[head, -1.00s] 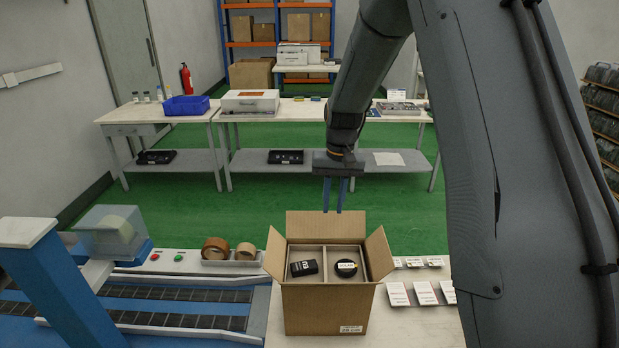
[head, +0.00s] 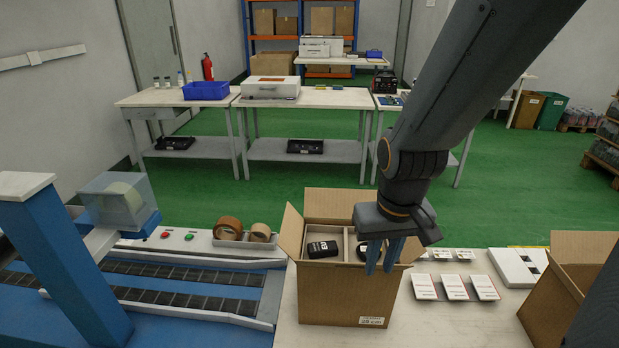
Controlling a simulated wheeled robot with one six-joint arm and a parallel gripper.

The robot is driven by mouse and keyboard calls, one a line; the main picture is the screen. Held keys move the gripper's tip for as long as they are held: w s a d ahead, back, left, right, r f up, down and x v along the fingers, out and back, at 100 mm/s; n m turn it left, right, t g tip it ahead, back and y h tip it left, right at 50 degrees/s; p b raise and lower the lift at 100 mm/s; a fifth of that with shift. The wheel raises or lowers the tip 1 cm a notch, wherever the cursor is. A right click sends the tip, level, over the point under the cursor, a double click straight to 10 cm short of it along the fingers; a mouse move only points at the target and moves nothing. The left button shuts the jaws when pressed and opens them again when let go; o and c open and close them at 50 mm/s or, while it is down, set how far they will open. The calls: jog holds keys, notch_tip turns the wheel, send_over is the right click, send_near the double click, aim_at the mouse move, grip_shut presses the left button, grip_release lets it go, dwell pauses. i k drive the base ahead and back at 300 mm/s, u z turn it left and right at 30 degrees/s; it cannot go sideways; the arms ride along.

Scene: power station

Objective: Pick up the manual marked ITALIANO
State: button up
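Three white manuals (head: 453,286) lie side by side on the packing table, right of an open cardboard box (head: 340,297). Each has a coloured marking, but the print is too small to tell which says ITALIANO. My gripper (head: 382,257) points down over the right side of the box, left of the manuals. Its two blue fingers are apart with nothing between them. The gripper partly hides a black round item (head: 364,250) in the box's right compartment. A black device (head: 322,249) lies in the left compartment.
Small white cards (head: 452,254) lie behind the manuals, and a white tray-like item (head: 517,267) is to their right. Another open box (head: 574,285) stands at the right edge. Tape rolls (head: 229,229) and a conveyor (head: 140,290) are at left.

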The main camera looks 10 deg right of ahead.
aim_at(424, 288)
jog(key=k, duration=0.5)
jog(key=z, duration=1.25)
jog(key=i, duration=0.65)
jog(key=u, duration=0.4)
